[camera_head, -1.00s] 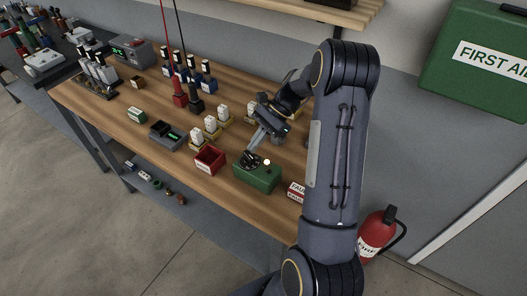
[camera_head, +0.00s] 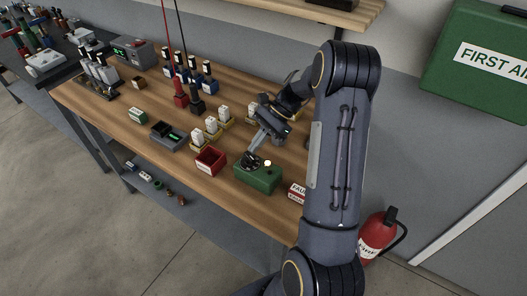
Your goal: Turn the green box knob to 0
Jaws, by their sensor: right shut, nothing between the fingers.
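The green box (camera_head: 258,180) sits on the wooden bench near its front right edge. It has a dark round knob (camera_head: 249,161) on top at the left and a small pale lit lamp (camera_head: 267,163) at the right. My right gripper (camera_head: 254,154) comes down from the upper right, with its fingers shut at the knob. Whether the fingertips touch the knob, and where its pointer stands, is too small to tell. My left gripper is not in view.
A red open box (camera_head: 210,161) stands just left of the green box. A grey device (camera_head: 169,135) and white-topped blocks (camera_head: 197,137) are farther left. A red-and-white sign (camera_head: 298,190) lies to the right, near my arm. A fire extinguisher (camera_head: 378,235) stands beyond the bench.

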